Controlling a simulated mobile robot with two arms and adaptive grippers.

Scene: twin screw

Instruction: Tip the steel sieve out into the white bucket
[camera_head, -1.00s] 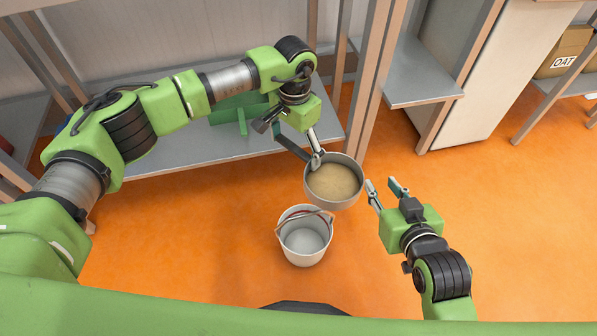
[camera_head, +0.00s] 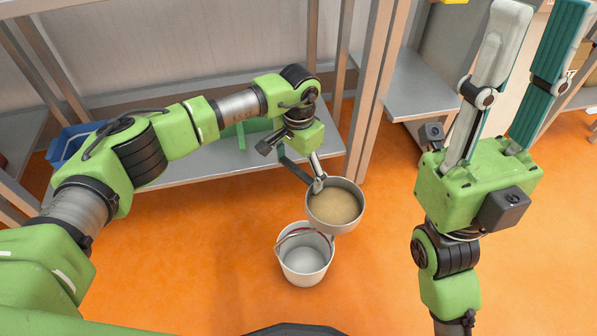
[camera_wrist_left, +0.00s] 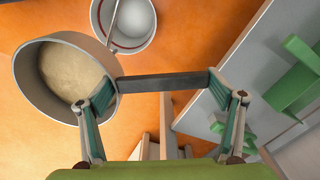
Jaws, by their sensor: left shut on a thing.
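The steel sieve (camera_head: 346,184) is a round metal vessel holding pale beige, grainy material (camera_head: 334,204). It is about level. My left gripper (camera_head: 304,174) is shut on its dark flat handle, which spans between the fingers in the left wrist view (camera_wrist_left: 160,83). The sieve's wall also shows there (camera_wrist_left: 48,105). The white bucket (camera_head: 291,270), with a red line inside its rim and a bail handle, stands upright on the floor and looks empty. In the head view the sieve overlaps its upper right edge. My right gripper (camera_head: 540,14) is raised, open and empty, fingers pointing up.
A grey shelf (camera_head: 215,170) with a green object (camera_head: 240,135) stands behind my left arm. A blue bin (camera_head: 72,145) is at its left end. Metal posts (camera_head: 375,90) rise behind the sieve. Orange floor (camera_head: 180,270) is clear around the bucket.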

